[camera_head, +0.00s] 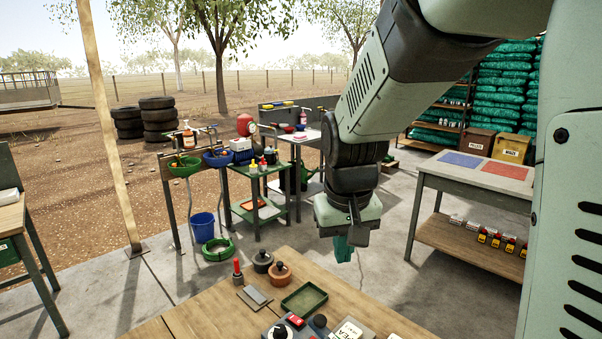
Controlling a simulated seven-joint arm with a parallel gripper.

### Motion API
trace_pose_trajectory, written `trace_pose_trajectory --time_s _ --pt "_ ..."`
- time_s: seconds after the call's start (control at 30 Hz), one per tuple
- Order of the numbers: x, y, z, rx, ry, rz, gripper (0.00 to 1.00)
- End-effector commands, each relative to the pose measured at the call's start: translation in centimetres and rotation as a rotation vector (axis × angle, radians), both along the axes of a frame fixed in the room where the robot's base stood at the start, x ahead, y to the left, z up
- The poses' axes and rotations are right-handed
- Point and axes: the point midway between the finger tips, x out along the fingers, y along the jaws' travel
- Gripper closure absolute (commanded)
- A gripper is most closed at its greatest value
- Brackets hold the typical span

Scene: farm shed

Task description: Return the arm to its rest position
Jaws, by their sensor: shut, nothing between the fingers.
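My arm comes in from the top right and bends down, and my gripper (343,250) hangs at its end, pointing down. The gripper is shut, with nothing seen between its fingers. It hangs above and behind the far right part of the wooden table (205,307), clear of the things on it. On that table stand a green tray (304,299), an orange-brown round pot (280,274), a dark round pot (262,262), a red-topped stick (238,270) and a grey flat block (255,296).
A bench with blue and red mats (461,160) stands to the right, with small boxes on its lower shelf. A green trolley (257,196) and a blue bucket (203,227) stand behind. A wooden post (107,120) rises at left. Concrete floor lies open around the gripper.

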Motion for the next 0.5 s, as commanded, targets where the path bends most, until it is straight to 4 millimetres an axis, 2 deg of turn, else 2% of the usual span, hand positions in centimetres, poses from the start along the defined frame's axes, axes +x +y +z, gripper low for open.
trace_pose_trajectory --time_s 0.03,0.2,0.33,0.5 --pt "-1.6 -0.5 2.1 0.002 -0.037 -0.013 1.0" --pt "-7.3 -2.0 6.7 0.016 -0.126 -0.056 1.0" --pt "-11.8 -2.8 8.8 0.033 -0.194 -0.084 1.0" --pt "-16.4 -3.5 9.8 0.056 -0.263 -0.113 1.0"
